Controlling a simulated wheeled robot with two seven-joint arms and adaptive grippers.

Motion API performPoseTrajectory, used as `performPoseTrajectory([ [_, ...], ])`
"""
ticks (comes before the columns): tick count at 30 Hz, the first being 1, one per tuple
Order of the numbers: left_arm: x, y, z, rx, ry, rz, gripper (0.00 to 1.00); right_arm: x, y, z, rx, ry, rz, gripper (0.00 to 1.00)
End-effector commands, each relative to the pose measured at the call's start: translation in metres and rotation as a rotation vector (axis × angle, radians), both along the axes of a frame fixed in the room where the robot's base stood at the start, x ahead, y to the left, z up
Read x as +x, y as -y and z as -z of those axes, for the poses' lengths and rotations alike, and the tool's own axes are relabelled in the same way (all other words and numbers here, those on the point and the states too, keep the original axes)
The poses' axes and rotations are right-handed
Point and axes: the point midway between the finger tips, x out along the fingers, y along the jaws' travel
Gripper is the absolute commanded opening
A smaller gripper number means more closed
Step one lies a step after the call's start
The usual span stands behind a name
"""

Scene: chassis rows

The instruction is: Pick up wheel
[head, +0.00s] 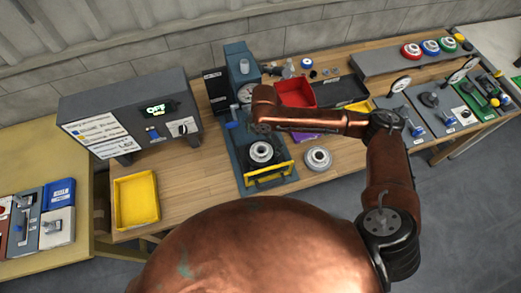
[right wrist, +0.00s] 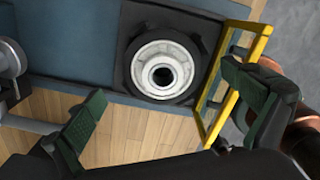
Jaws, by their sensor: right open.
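A grey-white round wheel-like part (head: 261,152) with a dark centre hole sits in a black square seat on the blue-grey machine. It also shows in the right wrist view (right wrist: 162,70), between and beyond my fingers. A second similar round part (head: 318,157) lies flat on the wooden table to the right of the machine. My right gripper (head: 264,118) is above the machine; in the right wrist view (right wrist: 168,112) its two green-padded fingers are wide apart with nothing between them. My left gripper is out of view.
A yellow bar frame (head: 268,175) edges the machine's seat. A grey control box (head: 130,112) and a yellow tray (head: 136,199) stand to the left. A red bin (head: 296,92) and a dark tray (head: 342,92) stand behind. Bare wood lies between yellow tray and machine.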

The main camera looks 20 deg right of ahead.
Motion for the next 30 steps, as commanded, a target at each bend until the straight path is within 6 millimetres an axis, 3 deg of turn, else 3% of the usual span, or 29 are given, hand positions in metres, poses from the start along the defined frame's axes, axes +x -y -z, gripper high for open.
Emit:
performPoseTrajectory([
  [3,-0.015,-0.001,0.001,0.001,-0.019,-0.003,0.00,0.000,-0.001,0.008,0.000,0.001,0.002,1.00],
  [6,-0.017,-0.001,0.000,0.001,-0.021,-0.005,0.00,-0.004,-0.003,0.019,0.001,-0.002,0.002,1.00],
  [13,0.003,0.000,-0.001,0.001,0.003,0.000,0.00,-0.006,-0.005,0.051,0.000,0.000,0.005,1.00],
  [21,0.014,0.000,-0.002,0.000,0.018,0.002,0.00,-0.005,-0.005,0.055,0.001,0.003,0.004,0.99],
  [30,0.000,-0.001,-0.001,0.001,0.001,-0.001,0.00,-0.005,-0.004,0.055,0.000,0.002,0.004,0.79],
])
